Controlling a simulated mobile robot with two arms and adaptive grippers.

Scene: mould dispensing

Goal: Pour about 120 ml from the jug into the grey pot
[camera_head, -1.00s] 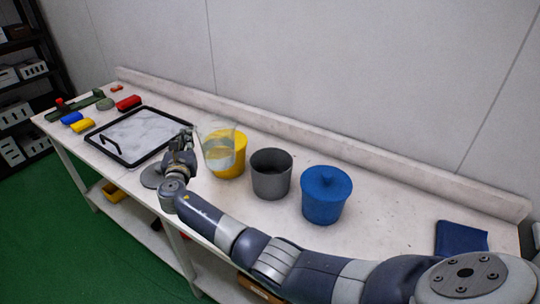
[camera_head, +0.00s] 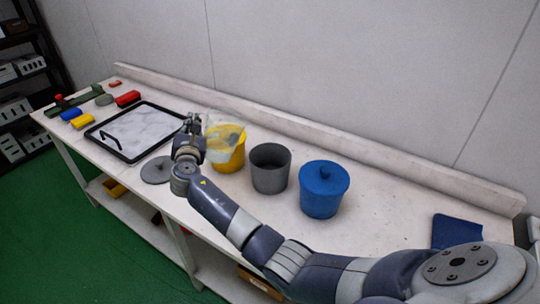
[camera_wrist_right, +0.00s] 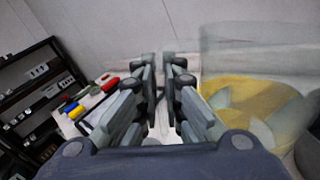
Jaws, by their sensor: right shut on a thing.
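The clear jug (camera_head: 226,118) is in the grasp of my right gripper (camera_head: 193,124), which is shut on it from the left. The jug is tilted toward the right and pale liquid shows in it. In the picture it overlaps the yellow pot (camera_head: 232,163). The grey pot (camera_head: 271,178) stands open on the table, to the right of the jug and apart from it. No stream into it is visible. In the right wrist view the jug (camera_wrist_right: 240,50) shows as a faint see-through shape beyond the fingers (camera_wrist_right: 166,72). My left gripper is not in view.
A blue lidded pot (camera_head: 323,196) stands right of the grey pot. A grey disc (camera_head: 156,170) lies left of my right arm. A black-rimmed tray (camera_head: 128,156) and small coloured blocks are farther left. A blue cloth-like item (camera_head: 457,232) lies at the right.

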